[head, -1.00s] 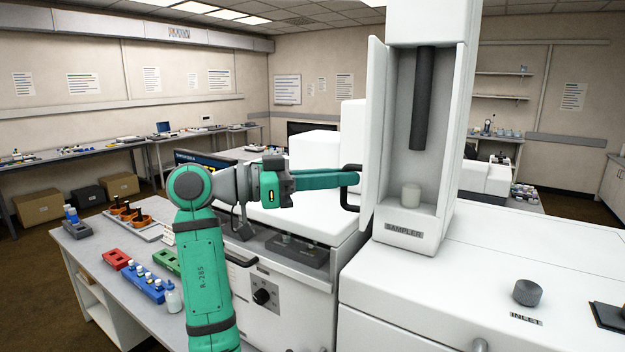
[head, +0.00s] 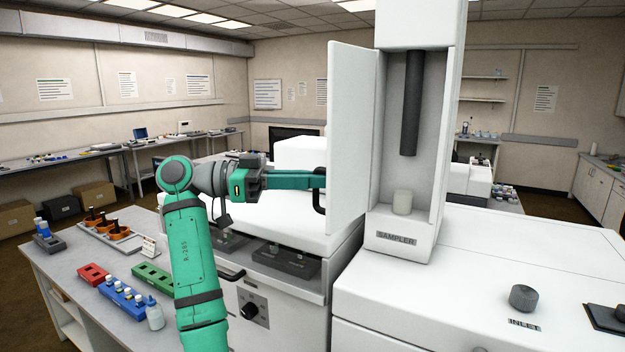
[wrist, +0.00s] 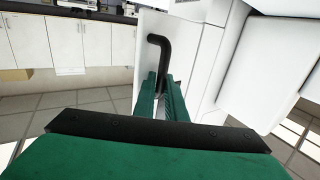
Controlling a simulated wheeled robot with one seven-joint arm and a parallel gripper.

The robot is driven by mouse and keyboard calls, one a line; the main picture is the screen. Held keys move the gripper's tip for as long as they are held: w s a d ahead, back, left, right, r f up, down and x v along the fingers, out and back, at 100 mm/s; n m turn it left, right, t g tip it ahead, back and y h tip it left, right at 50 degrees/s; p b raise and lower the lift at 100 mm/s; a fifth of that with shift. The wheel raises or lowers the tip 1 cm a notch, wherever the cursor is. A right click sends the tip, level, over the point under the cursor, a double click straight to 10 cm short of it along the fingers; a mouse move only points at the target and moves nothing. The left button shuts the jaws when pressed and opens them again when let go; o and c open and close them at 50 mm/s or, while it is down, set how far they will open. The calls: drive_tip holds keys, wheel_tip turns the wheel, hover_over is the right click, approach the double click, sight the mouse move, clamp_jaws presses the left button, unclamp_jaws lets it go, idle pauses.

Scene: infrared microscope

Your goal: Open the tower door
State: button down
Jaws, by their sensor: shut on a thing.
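The white sampler tower (head: 412,205) stands on the white instrument at the right. Its door (head: 351,135) is swung out to the left, and the inside shows a dark rod (head: 413,100) above a pale cup (head: 402,202). A black bar handle (head: 318,201) is on the door's outer face. My gripper (head: 322,178) reaches the handle from the left and is shut on it. In the wrist view the green fingers close around the black handle (wrist: 158,45), whose bent upper end sticks out beyond them. The exact finger contact is partly hidden.
A low white instrument (head: 280,225) stands below my arm. The bench at the left holds a blue rack of bottles (head: 122,295), a red block (head: 93,274) and a green block (head: 153,275). A grey knob (head: 523,297) is on the right instrument's top.

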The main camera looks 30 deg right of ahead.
drive_tip(key=shift+w+r, duration=0.15)
drive_tip(key=shift+r, duration=0.3)
drive_tip(key=c, duration=1.8)
unclamp_jaws()
drive_tip(key=shift+w+d, duration=0.1)
drive_tip(key=shift+w, duration=0.05)
drive_tip(key=shift+a, duration=0.2)
drive_tip(key=v, duration=0.7)
drive_tip(key=f+v, duration=0.1)
drive_tip(key=v, duration=0.2)
drive_tip(key=shift+w+a, duration=0.1)
drive_tip(key=shift+w, duration=0.1)
